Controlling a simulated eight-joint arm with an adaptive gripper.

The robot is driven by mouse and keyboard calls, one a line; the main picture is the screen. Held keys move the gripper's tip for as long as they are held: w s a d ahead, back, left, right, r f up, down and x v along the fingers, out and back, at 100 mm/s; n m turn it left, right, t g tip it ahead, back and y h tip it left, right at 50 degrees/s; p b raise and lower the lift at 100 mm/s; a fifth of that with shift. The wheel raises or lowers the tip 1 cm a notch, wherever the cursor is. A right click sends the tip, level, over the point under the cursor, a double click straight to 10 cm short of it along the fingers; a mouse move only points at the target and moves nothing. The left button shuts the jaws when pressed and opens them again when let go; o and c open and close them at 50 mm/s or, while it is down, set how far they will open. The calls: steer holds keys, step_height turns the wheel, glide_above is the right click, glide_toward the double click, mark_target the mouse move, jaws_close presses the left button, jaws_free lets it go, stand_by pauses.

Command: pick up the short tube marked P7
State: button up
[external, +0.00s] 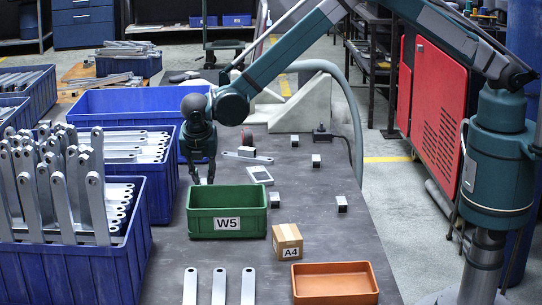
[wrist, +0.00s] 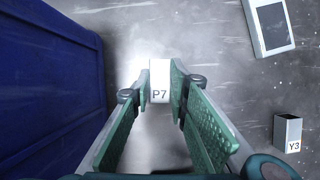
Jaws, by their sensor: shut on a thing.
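The short tube marked P7 (wrist: 160,76) is in the wrist view, a pale block with its label facing the camera. It sits between the green-padded fingertips of my gripper (wrist: 160,88), which is shut on it. In the external view my gripper (external: 203,170) points down just behind the green bin (external: 227,222) marked W5, right of the blue crates. The tube is mostly hidden there by the fingers and bin. I cannot tell whether it touches the bench.
A blue crate wall (wrist: 50,90) stands close on the left. A tube marked Y3 (wrist: 288,130) and a screened device (wrist: 270,25) lie to the right. A carton (external: 287,241) marked A4 and an orange tray (external: 335,283) are nearer the camera.

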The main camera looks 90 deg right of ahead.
mark_target(204, 183)
step_height(204, 183, up, 10)
steer(key=shift+f+p, duration=0.25)
steer(key=shift+p, duration=0.15)
